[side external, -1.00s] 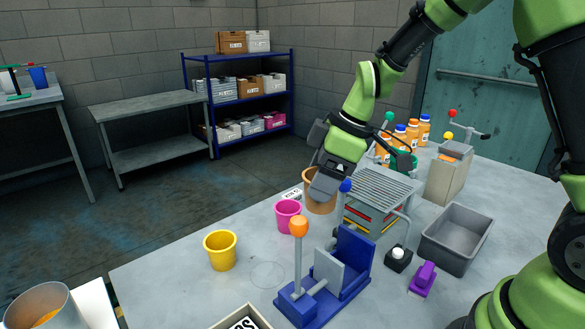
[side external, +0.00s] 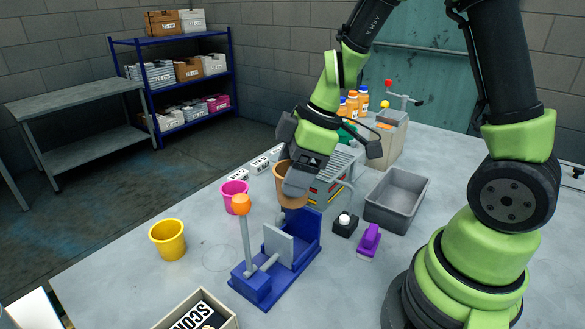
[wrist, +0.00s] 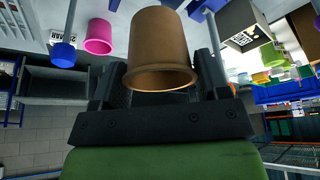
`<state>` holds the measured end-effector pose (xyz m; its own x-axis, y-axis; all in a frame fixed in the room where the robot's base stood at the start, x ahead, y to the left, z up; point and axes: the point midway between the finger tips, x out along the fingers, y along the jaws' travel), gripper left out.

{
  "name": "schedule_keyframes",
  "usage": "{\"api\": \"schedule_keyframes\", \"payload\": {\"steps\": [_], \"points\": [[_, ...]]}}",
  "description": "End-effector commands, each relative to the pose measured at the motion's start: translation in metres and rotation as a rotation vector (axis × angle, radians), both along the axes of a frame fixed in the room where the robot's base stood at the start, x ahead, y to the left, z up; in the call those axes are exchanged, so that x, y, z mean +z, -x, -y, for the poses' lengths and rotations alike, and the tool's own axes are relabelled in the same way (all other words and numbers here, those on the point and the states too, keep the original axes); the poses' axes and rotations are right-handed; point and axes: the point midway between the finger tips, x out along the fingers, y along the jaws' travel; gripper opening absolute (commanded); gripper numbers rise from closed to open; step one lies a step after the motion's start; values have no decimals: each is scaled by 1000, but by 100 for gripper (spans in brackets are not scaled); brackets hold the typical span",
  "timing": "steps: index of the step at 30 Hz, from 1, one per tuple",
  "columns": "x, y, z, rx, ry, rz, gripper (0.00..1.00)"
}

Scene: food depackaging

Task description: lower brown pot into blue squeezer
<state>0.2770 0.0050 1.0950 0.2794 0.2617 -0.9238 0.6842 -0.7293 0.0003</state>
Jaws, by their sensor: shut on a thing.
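The brown pot (side external: 281,180) hangs upright in the side view, above and just behind the blue squeezer. It also fills the upper middle of the wrist view (wrist: 160,50). My gripper (side external: 296,182) is shut on the pot, and its near finger hides part of the pot's side. The blue squeezer (side external: 262,288) stands on the table below, with a grey upright plate, a blue back block and a lever with an orange knob (side external: 241,204). The pot's bottom appears above the back block; the exact gap cannot be told.
A pink pot (side external: 234,197) and a yellow pot (side external: 168,239) stand left of the squeezer. A grey rack (side external: 343,165) is behind my gripper. A grey bin (side external: 397,198), a black button box (side external: 345,225) and a purple object (side external: 369,241) stand right. A labelled box (side external: 197,312) is in front.

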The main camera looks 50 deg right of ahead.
Motion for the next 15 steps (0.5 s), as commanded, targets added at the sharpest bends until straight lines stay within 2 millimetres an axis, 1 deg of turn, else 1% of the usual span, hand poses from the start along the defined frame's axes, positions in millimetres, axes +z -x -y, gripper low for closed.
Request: {"api": "schedule_keyframes", "payload": {"steps": [8, 15], "points": [[-2, 0, 0, -1, -2, 0, 42], [-14, 0, -1, 1, -6, 0, 42]]}}
